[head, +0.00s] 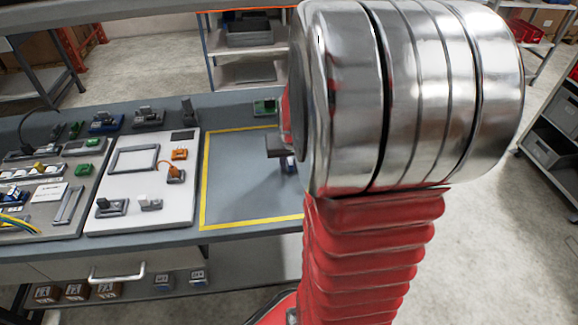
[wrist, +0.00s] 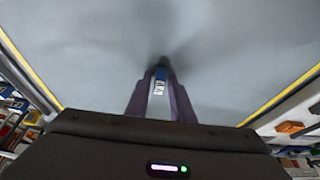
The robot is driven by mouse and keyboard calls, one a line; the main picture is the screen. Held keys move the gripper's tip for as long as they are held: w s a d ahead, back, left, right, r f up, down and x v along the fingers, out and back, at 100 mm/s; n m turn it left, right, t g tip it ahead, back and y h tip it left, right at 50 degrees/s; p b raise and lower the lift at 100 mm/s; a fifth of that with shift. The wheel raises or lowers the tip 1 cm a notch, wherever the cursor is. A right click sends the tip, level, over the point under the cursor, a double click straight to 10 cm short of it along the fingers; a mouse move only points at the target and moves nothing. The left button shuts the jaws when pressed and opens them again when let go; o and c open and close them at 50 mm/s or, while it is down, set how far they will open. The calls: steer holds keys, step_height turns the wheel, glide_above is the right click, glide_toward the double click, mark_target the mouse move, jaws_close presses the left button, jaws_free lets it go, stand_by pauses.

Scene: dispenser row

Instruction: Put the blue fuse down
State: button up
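My gripper (wrist: 160,92) points down at the grey table area (wrist: 85,70) inside the yellow outline. Its two fingers are closed on the blue fuse (wrist: 160,75), which has a white label and stands between the fingertips. The fuse also shows small in the head view (head: 291,164), below my gripper and partly hidden by my arm. A dark shadow lies just beyond the fuse tip. The fuse is close over the surface, but I cannot tell whether it touches.
The yellow-outlined area (head: 225,190) is otherwise bare where it shows; my arm hides its right side. To its left, a white board (head: 130,185) holds a frame, an orange part (head: 179,154) and small devices.

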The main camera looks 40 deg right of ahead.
mark_target(290, 161)
jaws_close()
step_height(290, 161, up, 10)
steer(key=shift+r, duration=0.1)
stand_by(0.7)
stand_by(0.4)
